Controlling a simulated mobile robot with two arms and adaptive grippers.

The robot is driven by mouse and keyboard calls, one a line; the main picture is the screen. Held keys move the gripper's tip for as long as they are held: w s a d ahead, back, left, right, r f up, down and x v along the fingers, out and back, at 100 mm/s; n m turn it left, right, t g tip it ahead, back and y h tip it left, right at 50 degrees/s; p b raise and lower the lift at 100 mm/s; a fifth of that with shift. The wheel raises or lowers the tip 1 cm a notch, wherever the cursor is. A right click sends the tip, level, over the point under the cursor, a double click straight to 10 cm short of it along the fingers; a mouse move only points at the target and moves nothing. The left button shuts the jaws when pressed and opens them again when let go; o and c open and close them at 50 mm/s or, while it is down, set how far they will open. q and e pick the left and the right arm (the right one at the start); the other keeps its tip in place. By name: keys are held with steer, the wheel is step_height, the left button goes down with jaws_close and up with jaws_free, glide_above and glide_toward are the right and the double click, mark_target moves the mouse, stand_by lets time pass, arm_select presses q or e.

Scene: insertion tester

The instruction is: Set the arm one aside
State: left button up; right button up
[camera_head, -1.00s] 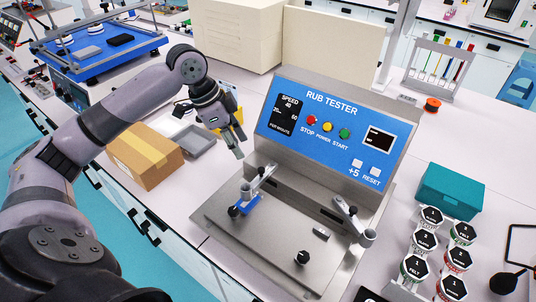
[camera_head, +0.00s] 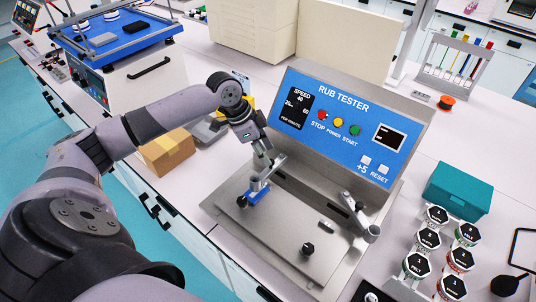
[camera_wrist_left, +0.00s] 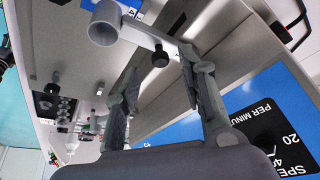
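The rub tester (camera_head: 300,222) has two metal swing arms over its steel bed. The left swing arm (camera_head: 264,180) has a ring-shaped end above a blue block (camera_head: 257,194). The right swing arm (camera_head: 358,213) stands apart from my gripper. My left gripper (camera_head: 265,160) is just above the rear end of the left swing arm. In the left wrist view its fingers (camera_wrist_left: 160,68) are spread, with the arm's bar (camera_wrist_left: 150,38) and a black knob (camera_wrist_left: 160,56) at the fingertips. I cannot tell whether they touch. My right gripper is not visible.
The blue control panel (camera_head: 337,122) rises close behind the left gripper. A cardboard box (camera_head: 168,152) and grey tray (camera_head: 205,130) lie to the left. A teal box (camera_head: 458,190) and several capped jars (camera_head: 437,240) stand at the right.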

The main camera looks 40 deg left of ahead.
mark_target(269, 169)
arm_select(q)
steer(key=shift+x, duration=1.55)
steer(key=shift+c, duration=0.2)
jaws_close()
